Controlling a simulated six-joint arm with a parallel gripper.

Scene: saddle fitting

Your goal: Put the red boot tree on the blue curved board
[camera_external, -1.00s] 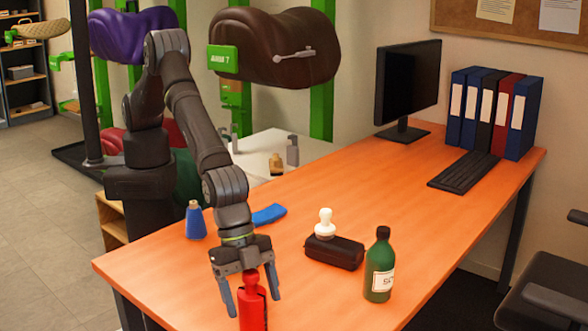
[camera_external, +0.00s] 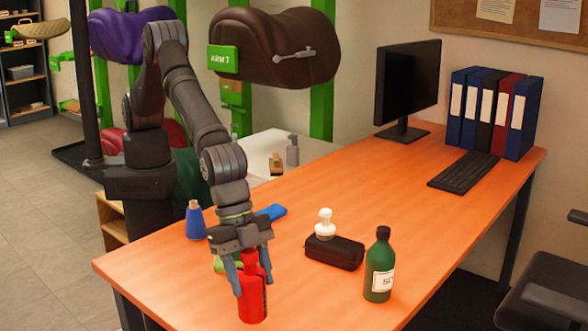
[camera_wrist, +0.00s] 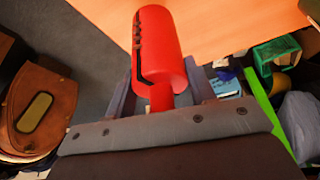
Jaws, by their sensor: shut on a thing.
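The red boot tree (camera_external: 253,300) is between the fingers of my gripper (camera_external: 252,284), near the front left of the orange table. My gripper is shut on it. In the wrist view the boot tree (camera_wrist: 160,45) sticks out past the fingers, its dark slotted side showing. I cannot tell for sure whether its lower end is clear of the table. The blue curved board (camera_external: 272,212) lies on the table behind my gripper, its left part hidden by my wrist.
To the right are a black case (camera_external: 335,253), a white-knobbed object (camera_external: 325,224) and a green bottle (camera_external: 380,265). A keyboard (camera_external: 463,171) and monitor (camera_external: 407,80) stand farther back.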

